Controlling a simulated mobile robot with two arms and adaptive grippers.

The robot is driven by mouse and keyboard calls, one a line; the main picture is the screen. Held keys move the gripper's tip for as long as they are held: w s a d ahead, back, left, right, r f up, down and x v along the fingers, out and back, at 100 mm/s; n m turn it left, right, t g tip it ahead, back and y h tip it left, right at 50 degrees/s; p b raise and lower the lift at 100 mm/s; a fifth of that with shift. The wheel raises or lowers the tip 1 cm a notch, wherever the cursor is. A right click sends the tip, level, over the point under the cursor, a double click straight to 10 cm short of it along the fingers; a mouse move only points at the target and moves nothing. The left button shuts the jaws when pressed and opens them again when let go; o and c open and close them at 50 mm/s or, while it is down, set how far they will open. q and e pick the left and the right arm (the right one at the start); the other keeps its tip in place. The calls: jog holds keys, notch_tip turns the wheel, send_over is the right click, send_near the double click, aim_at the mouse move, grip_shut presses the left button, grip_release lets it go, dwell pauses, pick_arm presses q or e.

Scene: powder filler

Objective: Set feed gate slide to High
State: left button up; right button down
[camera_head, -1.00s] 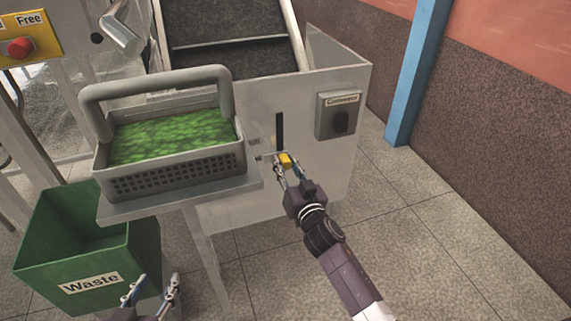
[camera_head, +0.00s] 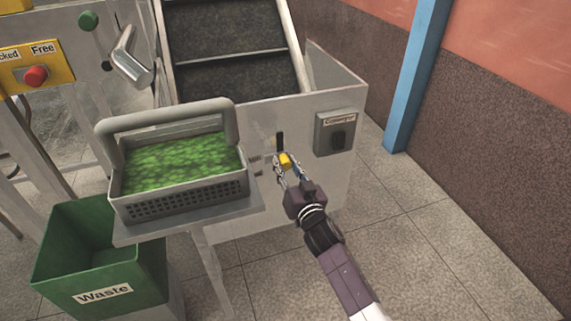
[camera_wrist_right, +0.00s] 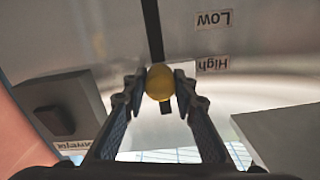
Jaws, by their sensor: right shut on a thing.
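The feed gate slide's yellow knob (camera_head: 285,160) sits on a dark vertical slot (camera_head: 280,140) in the machine's grey side panel. My right gripper (camera_head: 281,168) is shut on the knob. In the right wrist view, which is upside down, the knob (camera_wrist_right: 159,82) is between the fingertips (camera_wrist_right: 160,88). The High label (camera_wrist_right: 212,64) is beside the slot near the knob, and the Low label (camera_wrist_right: 214,19) is farther away. Slot shows on both sides of the knob. The slide's pointer, if any, is not clear. My left gripper is out of view.
A conveyor switch box (camera_head: 336,133) is right of the slot. A grey basket (camera_head: 180,198) with green contents stands on a shelf to the left, above a green waste bin (camera_head: 100,262). A blue post (camera_head: 420,75) stands at the right. Floor at the lower right is clear.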

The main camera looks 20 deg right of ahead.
jog(key=shift+r, duration=0.35)
jog(key=c, duration=1.8)
grip_release()
jog(key=shift+o, duration=1.1)
jog(key=shift+f, duration=0.1)
jog(key=s, duration=1.2)
jog(key=shift+d, duration=0.2)
jog(key=shift+f, duration=0.1)
